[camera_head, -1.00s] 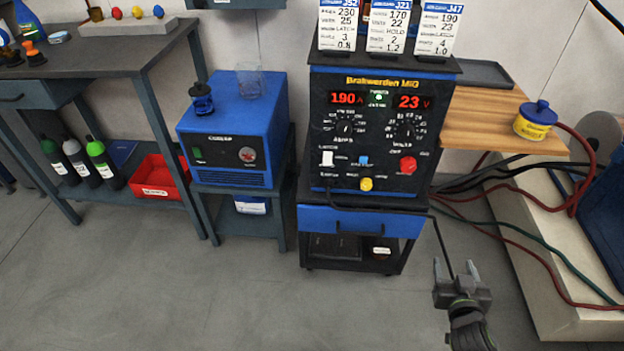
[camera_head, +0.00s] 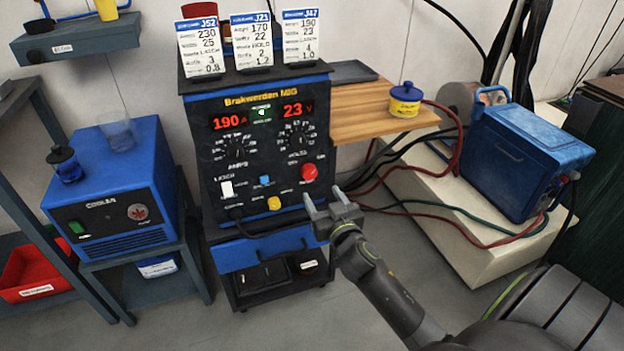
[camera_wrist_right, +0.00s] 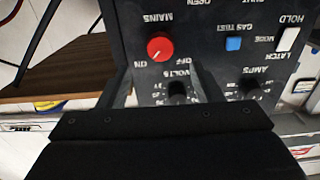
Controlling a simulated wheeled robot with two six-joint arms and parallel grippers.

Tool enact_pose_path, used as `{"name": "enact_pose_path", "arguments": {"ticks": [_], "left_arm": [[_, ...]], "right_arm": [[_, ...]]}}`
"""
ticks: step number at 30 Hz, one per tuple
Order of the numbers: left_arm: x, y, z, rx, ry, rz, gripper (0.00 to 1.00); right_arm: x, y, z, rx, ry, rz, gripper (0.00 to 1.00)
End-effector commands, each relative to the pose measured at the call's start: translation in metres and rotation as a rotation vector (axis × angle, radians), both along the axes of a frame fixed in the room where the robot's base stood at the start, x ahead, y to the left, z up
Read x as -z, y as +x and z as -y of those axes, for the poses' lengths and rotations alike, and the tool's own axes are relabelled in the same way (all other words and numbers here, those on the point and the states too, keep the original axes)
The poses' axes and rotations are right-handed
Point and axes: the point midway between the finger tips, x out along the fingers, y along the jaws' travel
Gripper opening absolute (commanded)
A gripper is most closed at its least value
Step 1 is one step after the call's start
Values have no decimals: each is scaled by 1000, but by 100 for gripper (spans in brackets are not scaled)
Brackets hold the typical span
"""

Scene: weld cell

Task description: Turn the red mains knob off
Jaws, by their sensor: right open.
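The red mains knob (camera_head: 309,172) is on the lower right of the black front panel of the welder (camera_head: 262,140). The welder's displays are lit, reading 190 and 23. In the right wrist view, upside down, the knob (camera_wrist_right: 160,46) has ON and OFF lettering beside it; its pale mark is too small to read surely. My right gripper (camera_head: 322,198) is open and empty, just below the knob in the head view and apart from it. Its two fingers (camera_wrist_right: 166,82) also show in the right wrist view, with the knob beyond them. My left gripper is out of view.
A yellow button (camera_head: 274,203), a blue button (camera_head: 265,181) and a white switch (camera_head: 227,188) sit left of the knob. A wooden shelf (camera_head: 365,108) holds a blue-and-yellow pot (camera_head: 405,100). Cables run right of the welder. A blue cooler (camera_head: 115,185) stands left.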

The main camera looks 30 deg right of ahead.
Motion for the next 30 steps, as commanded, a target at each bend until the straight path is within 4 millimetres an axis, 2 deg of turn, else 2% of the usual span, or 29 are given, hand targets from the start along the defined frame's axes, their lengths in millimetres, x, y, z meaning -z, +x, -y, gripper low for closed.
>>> {"name": "enact_pose_path", "arguments": {"ticks": [1,6,12,17,25,26,30], "left_arm": [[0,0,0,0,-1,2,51],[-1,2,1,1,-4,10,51],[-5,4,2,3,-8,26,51],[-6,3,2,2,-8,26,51],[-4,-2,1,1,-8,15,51],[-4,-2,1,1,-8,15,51],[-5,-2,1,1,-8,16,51]], "right_arm": [[0,12,2,-1,0,2,60],[0,43,10,0,-1,1,60],[0,67,16,-1,0,1,60],[0,75,18,-1,1,0,60],[0,76,18,0,1,-1,60],[0,76,18,0,1,-1,58],[0,76,18,0,0,0,40]]}}
